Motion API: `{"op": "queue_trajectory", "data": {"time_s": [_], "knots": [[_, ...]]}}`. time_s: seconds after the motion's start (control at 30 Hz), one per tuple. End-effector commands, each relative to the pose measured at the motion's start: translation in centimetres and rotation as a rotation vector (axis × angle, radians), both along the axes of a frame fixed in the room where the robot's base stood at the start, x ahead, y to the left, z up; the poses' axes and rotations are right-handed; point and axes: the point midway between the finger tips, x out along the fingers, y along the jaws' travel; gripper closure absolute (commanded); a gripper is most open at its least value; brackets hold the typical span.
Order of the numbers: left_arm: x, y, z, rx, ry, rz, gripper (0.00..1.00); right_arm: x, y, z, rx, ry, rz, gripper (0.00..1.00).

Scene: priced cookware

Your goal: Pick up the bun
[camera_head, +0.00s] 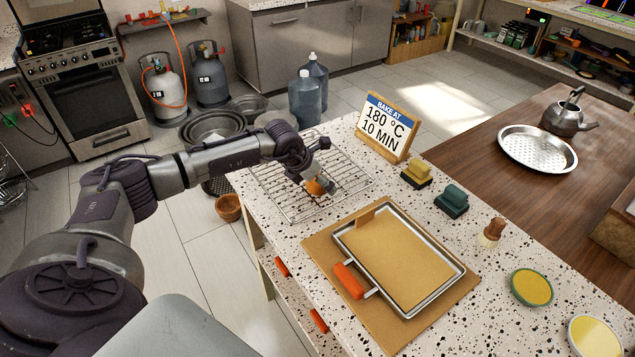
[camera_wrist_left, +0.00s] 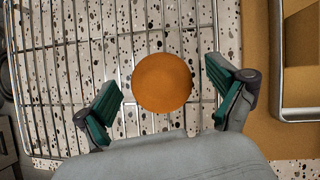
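The bun (camera_wrist_left: 162,82) is round and orange-brown. In the left wrist view it lies between the two green-padded fingers of my left gripper (camera_wrist_left: 163,98), with a gap on each side. In the head view the bun (camera_head: 316,187) sits on the wire cooling rack (camera_head: 345,164), partly hidden by my left gripper (camera_head: 318,178). The gripper is open and low over the rack. My right gripper is in neither view.
A "180 °C 10 MIN" sign (camera_head: 386,127) stands behind.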

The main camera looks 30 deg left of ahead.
Motion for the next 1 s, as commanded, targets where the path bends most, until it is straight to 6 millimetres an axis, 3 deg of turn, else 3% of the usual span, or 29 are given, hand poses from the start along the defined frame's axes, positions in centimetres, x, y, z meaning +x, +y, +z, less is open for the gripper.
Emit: {"op": "queue_trajectory", "data": {"time_s": [0.03, 0.3, 0.4, 0.77, 1.0], "knots": [[0.0, 0.0, 0.0, 0.000, 0.000, 0.000, 0.12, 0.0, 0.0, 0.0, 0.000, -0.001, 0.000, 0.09], [0.0, 0.0, 0.0, 0.000, 0.000, 0.001, 0.57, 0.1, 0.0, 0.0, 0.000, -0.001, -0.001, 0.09], [0.0, 0.0, 0.1, 0.000, 0.000, 0.001, 0.69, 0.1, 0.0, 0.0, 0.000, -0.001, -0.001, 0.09], [0.1, 0.0, 0.8, 0.000, -0.003, 0.001, 0.69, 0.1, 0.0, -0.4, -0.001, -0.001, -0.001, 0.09], [0.1, -0.1, 4.2, 0.001, -0.005, 0.000, 0.69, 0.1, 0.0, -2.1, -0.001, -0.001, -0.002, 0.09]]}}
